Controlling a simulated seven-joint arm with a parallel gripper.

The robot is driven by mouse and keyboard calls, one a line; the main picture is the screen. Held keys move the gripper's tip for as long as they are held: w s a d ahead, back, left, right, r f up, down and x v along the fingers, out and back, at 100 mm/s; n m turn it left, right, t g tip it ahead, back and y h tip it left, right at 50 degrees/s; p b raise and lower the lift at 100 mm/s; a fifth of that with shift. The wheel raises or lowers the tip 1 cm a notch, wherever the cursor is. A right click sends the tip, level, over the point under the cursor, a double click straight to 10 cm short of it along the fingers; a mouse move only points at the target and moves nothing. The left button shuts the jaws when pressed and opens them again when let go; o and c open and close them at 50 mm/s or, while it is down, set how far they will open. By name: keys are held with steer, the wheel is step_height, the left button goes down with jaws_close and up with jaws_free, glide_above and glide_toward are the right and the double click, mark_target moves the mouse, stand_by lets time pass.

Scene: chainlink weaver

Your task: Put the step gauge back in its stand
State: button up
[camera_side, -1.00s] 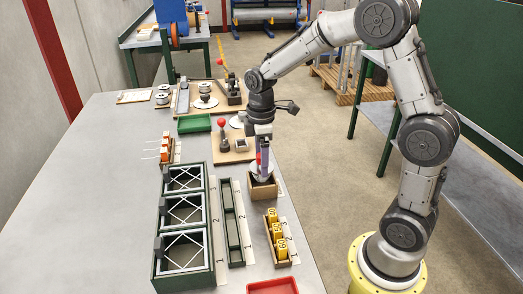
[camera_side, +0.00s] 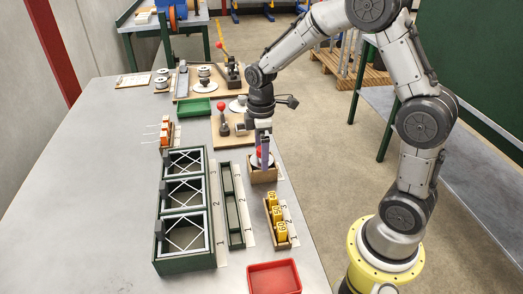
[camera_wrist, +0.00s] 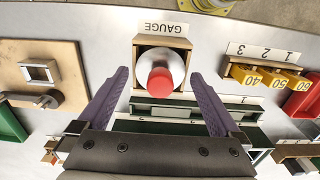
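The step gauge (camera_wrist: 174,60) is a pale, round, stepped piece with a red knob on top. In the wrist view it sits within the walls of its square wooden stand (camera_wrist: 138,62), behind a label reading GAUGE. In the side view the stand (camera_side: 264,177) is near the table's right edge, and the red knob shows just above it. My gripper (camera_wrist: 160,76) has purple fingers spread wide, one on each side of the gauge, with clear gaps to the knob. In the side view my gripper (camera_side: 265,163) is directly above the stand. The gauge's lower part is hidden by the stand.
Yellow numbered blocks (camera_side: 277,218) stand in a rack in front of the stand. A narrow green tray (camera_side: 234,207) and a green rack with white lattice panels (camera_side: 183,240) lie to the left. A wooden board with fixtures (camera_side: 229,130) is behind. A red tray (camera_side: 274,278) is at the front.

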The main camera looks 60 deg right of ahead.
step_height(320, 180, up, 14)
stand_by(0.6)
steer(key=s+a+r+t, duration=0.35)
steer(key=s+r, duration=0.35)
steer(key=s, duration=0.3)
steer(key=s+a+f+m+t, duration=0.1)
steer(key=s+f+m+t, duration=0.1)
steer(key=s+f+m, duration=0.4)
steer(key=s+m, duration=0.3)
steer(key=s, duration=0.1)
steer(key=shift+s+a+f, duration=0.2)
steer(key=shift+s+a, duration=0.2)
